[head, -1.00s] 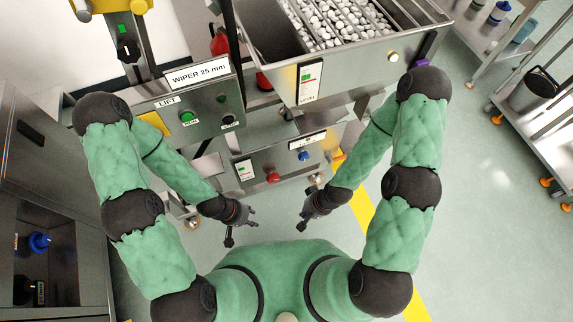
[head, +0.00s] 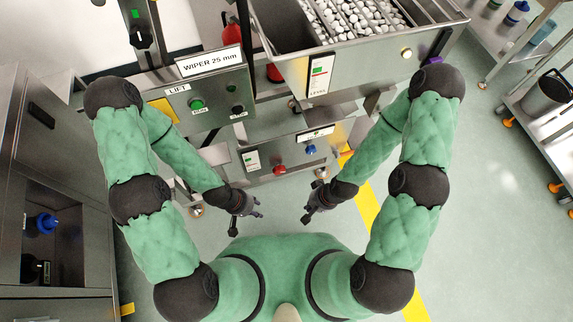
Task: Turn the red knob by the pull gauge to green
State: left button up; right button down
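The red knob (head: 280,169) sits on the front of a low steel panel (head: 268,179), below and between the upper machines. Left of it is a small white gauge plate (head: 251,161) with green at its top and a red mark; its lettering is too small to read. A blue knob (head: 311,149) is to the right on the same panel, under a white label. My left gripper (head: 246,212) is below and left of the red knob, apart from it, open and empty. My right gripper (head: 311,203) is below and right of it, also open and empty.
A LIFT box (head: 208,108) with a green button and a dark knob is at upper left, under a WIPER 25 mm sign (head: 213,62). A hopper (head: 275,38) of white caps overhangs above. A cabinet (head: 68,240) stands left.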

aim_at(279, 170)
jog(key=j+z, duration=0.25)
jog(key=j, duration=0.15)
jog(key=k+j+z, duration=0.2)
jog(key=j, duration=0.2)
jog(key=j+z, duration=0.25)
jog(key=j, duration=0.15)
